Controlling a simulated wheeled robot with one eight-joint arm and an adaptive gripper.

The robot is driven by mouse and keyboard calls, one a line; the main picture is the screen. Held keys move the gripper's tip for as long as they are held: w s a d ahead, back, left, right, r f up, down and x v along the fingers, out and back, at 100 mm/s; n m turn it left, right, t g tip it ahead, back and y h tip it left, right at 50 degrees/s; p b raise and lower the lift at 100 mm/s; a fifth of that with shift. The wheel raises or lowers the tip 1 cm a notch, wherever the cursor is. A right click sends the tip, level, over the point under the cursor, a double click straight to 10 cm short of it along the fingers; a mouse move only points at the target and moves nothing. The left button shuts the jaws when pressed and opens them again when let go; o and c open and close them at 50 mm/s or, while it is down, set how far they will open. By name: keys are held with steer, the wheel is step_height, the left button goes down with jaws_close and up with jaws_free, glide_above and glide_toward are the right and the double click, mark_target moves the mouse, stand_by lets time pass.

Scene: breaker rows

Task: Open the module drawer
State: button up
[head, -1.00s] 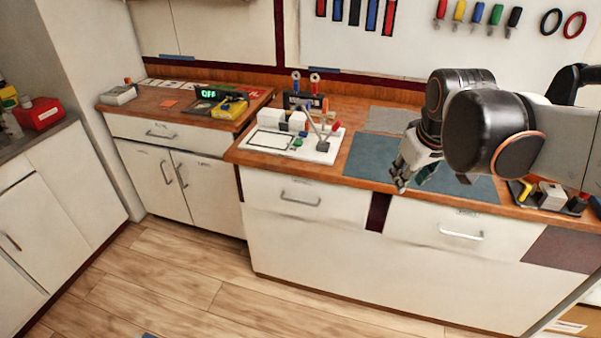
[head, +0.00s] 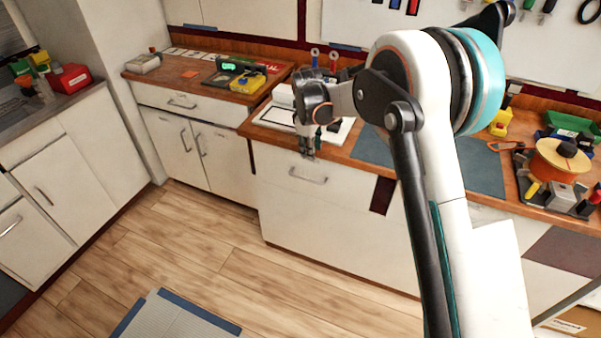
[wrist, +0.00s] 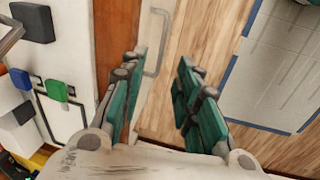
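A white drawer (head: 345,180) with a grey bar handle (head: 308,176) is at the left end of the front counter. It looks shut; its label is too small to read. My gripper (head: 309,154) points down just in front of the counter edge, above the handle. In the wrist view my gripper (wrist: 162,62) is open, with its teal fingers apart and nothing held. The handle (wrist: 156,42) shows beyond the fingertips, between them in the picture and nearer the left finger. I see no contact with it.
The counter's wooden edge (wrist: 108,45) runs beside the left finger. A white board with small parts (head: 338,130) lies behind my gripper. A blue mat (head: 480,165) and an orange spool (head: 560,160) are to the right. The wooden floor (head: 275,290) before the drawer is clear.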

mark_target(307, 180)
steer(key=shift+n, duration=0.3)
steer(key=w+f+b, duration=0.1)
steer(key=f, duration=0.4)
steer(key=w+f+b, duration=0.1)
steer(key=f, duration=0.4)
steer(key=w+a+f+b, duration=0.1)
steer(key=f+b, duration=0.1)
steer(key=f, duration=0.4)
steer(key=shift+r, duration=0.1)
steer(key=shift+c, duration=0.2)
jaws_close()
